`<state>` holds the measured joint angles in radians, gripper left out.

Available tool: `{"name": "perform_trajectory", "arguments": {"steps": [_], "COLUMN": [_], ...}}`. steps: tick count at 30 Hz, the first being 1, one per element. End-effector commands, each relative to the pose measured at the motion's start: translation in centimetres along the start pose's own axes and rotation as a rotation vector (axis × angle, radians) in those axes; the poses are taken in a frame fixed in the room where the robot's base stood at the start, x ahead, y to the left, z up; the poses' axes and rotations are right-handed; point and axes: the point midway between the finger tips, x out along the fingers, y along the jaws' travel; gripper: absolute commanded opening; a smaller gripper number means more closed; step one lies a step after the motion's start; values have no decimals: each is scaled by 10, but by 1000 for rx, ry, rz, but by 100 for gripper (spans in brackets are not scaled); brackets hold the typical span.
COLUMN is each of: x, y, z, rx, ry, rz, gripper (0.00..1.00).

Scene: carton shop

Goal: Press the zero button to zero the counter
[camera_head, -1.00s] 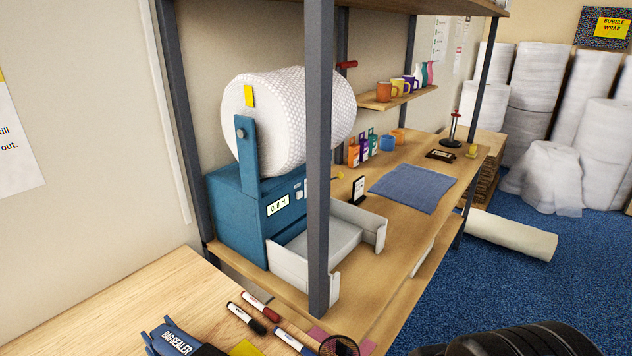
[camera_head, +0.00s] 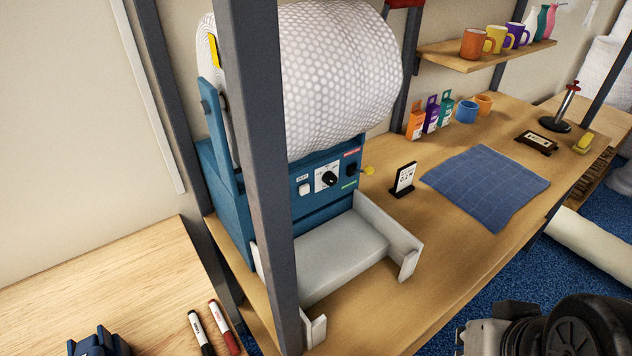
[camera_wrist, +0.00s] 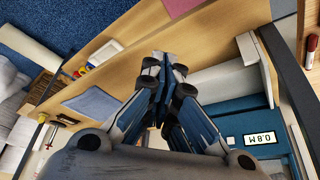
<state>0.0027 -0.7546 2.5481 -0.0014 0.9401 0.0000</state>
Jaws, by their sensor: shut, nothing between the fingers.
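The blue bubble-wrap machine (camera_head: 318,215) stands on the wooden bench. Its front has a white square button (camera_head: 305,188), a black knob (camera_head: 329,179) and a dark round part (camera_head: 351,169) by a red label. The labels are too small to read, so I cannot tell which control is the zero button. The counter display (camera_wrist: 261,139) reads about 0.8 M, upside down in the wrist view; the shelf post hides it in the head view. My gripper (camera_wrist: 164,62) is shut and empty, apart from the machine.
The grey shelf post (camera_head: 262,180) stands in front of the machine's left part. A pale tray (camera_head: 335,262) with raised side walls juts out below the panel.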

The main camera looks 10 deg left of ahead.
Motion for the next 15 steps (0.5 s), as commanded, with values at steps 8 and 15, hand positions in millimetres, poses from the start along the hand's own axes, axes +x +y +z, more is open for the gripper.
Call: {"name": "perform_trajectory", "arguments": {"steps": [8,15], "x": [7,52], "y": [-10,-83], "z": [-13,-89], "rx": [-25,-139], "ry": [19,173], "rz": [-28,-173], "gripper": [0,0]}}
